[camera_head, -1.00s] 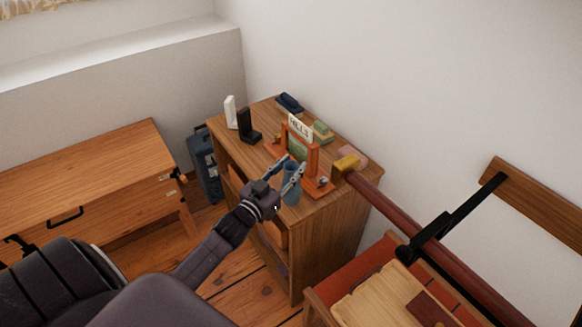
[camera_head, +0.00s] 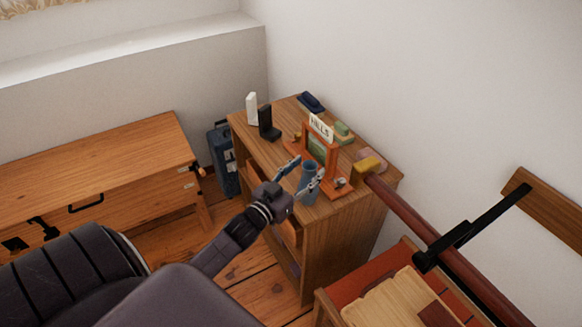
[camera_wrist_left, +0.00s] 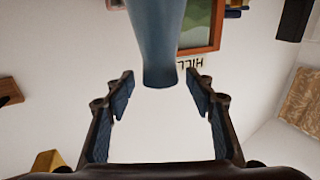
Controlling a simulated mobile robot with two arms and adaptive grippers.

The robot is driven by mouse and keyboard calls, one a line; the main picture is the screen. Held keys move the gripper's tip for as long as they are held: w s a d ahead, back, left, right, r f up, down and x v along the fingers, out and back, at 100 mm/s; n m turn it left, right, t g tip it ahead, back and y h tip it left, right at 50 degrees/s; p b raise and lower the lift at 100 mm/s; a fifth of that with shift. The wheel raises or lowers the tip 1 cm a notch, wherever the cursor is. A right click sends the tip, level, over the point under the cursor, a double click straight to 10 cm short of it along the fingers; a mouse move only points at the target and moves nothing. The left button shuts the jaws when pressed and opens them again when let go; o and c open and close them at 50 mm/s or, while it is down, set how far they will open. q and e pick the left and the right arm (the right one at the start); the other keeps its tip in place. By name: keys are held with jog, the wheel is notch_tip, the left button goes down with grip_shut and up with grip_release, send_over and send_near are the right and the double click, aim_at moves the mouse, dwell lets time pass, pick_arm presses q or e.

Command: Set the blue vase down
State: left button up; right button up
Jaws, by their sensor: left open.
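The blue vase (camera_head: 308,171) stands upright at the front edge of the wooden cabinet top (camera_head: 262,148), in front of an orange frame with a HILLS sign (camera_head: 320,127). My left gripper (camera_head: 303,178) is open, with its fingers on either side of the vase in the head view. In the left wrist view, which is upside down, the vase (camera_wrist_left: 160,45) lies in line with the gap between the open fingertips (camera_wrist_left: 160,78), mostly beyond them. My right gripper is not in view.
A black bookend (camera_head: 267,122) and a white one (camera_head: 252,108) stand at the cabinet's left. A yellow block (camera_head: 368,164) and a green block (camera_head: 343,131) lie to the right. A wooden desk (camera_head: 100,165) is at left; a dark red rail (camera_head: 430,238) runs at right.

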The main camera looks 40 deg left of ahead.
pick_arm(q)
jog(key=s, duration=1)
jog(key=shift+b, duration=0.4)
jog(key=s+d+f+g, duration=0.1)
jog(key=s+f+g, duration=0.25)
jog(key=f, duration=0.85)
jog(key=s+d+f+g, duration=0.15)
jog(key=s+f, duration=0.25)
jog(key=f, duration=0.7)
jog(key=s+d+f+g, duration=0.1)
jog(key=s+f+g, duration=0.25)
jog(key=f, duration=0.85)
jog(key=s+d+f+m+g, duration=0.1)
jog(key=s+d+f+g, duration=0.1)
jog(key=s+f, duration=0.4)
jog(key=s+d+f+g, duration=0.3)
jog(key=s+f, duration=0.3)
jog(key=s, duration=0.7)
jog(key=s+d+f+m+g, duration=0.1)
jog(key=s+d+f+g, duration=0.2)
jog(key=s+f, duration=0.3)
jog(key=s+d, duration=0.1)
jog(key=s, duration=0.3)
jog(key=shift+f+m, duration=0.25)
jog(key=shift+m, duration=0.05)
jog(key=shift+d+g, duration=0.1)
jog(key=shift+g, duration=0.15)
